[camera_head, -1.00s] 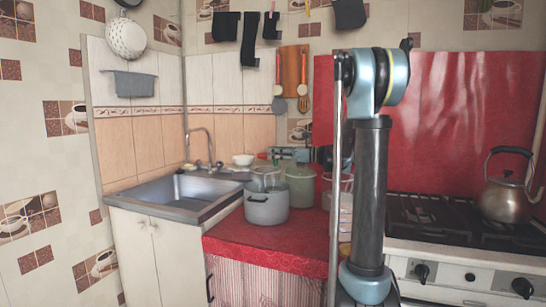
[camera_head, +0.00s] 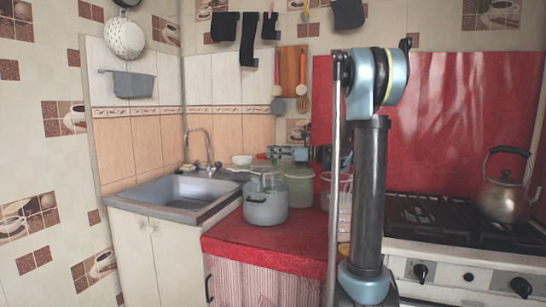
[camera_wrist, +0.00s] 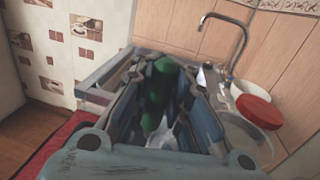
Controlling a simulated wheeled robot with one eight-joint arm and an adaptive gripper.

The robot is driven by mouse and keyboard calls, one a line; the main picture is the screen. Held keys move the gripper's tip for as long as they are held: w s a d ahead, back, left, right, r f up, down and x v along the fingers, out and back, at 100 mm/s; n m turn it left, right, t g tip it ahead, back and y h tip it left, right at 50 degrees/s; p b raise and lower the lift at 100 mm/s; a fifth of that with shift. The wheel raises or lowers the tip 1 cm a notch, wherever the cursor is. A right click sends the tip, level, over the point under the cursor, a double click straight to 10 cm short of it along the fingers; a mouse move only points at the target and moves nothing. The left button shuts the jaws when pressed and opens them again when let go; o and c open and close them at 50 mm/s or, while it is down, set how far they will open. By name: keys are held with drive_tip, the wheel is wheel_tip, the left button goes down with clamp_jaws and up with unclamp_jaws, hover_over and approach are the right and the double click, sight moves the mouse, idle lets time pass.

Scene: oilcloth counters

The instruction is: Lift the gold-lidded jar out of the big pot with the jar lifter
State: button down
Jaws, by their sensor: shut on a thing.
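The big grey pot (camera_head: 266,208) stands on the red counter, right of the sink. Something clear and jar-like (camera_head: 268,182) shows at its mouth; I cannot make out a gold lid. My gripper (camera_head: 273,160) is above the pot at the back of the counter, small and partly lost among the things behind it. In the wrist view my gripper (camera_wrist: 160,98) has its fingers on either side of a green grip (camera_wrist: 159,82), which looks like the jar lifter's handle. The lifter's lower end is hidden or too small to tell, so I cannot see whether it touches the jar.
A greenish pot (camera_head: 300,188) stands close right of the grey pot. The sink (camera_head: 188,192) with its tap is to the left. The stove (camera_head: 440,212) with a kettle (camera_head: 505,195) is right. A red lid-like thing (camera_wrist: 260,112) and a white bowl (camera_wrist: 248,92) show in the wrist view.

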drive_tip(key=shift+r, duration=0.95)
wheel_tip(320, 180, up, 16)
drive_tip(key=shift+r, duration=0.15)
idle(2.9)
drive_tip(key=shift+s, duration=0.1)
